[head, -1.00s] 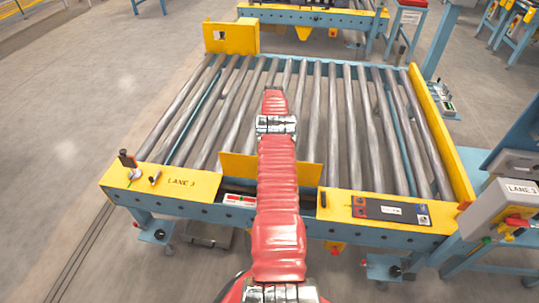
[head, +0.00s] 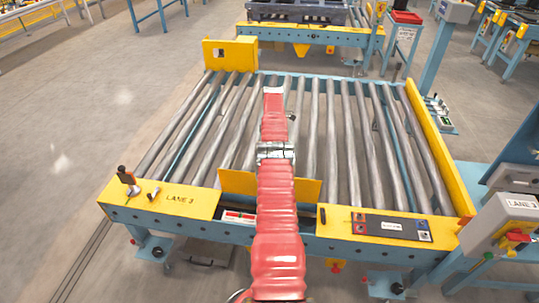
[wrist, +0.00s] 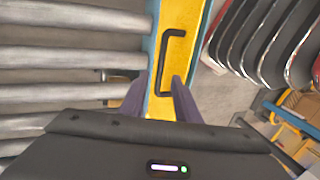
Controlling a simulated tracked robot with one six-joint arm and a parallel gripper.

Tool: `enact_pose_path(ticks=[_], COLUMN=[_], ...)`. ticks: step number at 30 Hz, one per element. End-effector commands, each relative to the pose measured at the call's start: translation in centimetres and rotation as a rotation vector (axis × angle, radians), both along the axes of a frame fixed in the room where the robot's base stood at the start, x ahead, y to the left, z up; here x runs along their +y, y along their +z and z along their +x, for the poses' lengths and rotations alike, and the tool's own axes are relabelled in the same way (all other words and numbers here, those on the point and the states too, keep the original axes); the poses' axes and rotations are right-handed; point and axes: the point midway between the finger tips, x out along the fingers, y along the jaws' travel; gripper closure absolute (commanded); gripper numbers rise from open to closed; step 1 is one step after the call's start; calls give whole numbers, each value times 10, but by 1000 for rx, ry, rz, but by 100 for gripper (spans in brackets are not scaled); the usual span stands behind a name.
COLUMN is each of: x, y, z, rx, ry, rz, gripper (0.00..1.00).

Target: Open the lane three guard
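The lane three guard looks to be the upright yellow panel at the front middle of the roller bed, partly hidden behind my red arm in the head view (head: 307,190). In the wrist view a yellow panel (wrist: 159,103) with a black bar handle (wrist: 166,62) stands along the ends of the rollers; it appears to be the same panel. My gripper (wrist: 159,92) shows two dark fingers spread apart, one on each side of the yellow panel. The handle lies ahead of and between the fingertips, with no visible grip on it. The head view does not show the fingers clearly.
Rollers (head: 345,140) fill the bed. A yellow rail (head: 440,150) runs along its right side. The yellow LANE 3 plate (head: 182,200) has a dark lever (head: 127,180). A dark control panel (head: 390,226) sits front right. A grey LANE 3 box (head: 500,225) stands at right.

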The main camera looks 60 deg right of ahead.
Motion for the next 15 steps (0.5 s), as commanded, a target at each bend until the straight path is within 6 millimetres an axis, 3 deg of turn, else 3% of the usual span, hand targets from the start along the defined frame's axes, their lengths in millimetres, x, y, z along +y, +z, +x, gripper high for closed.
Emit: enact_pose_path(ticks=[15], x=[-2], y=[8], z=[0], rx=[0], ry=[0], rz=[0], gripper=[71])
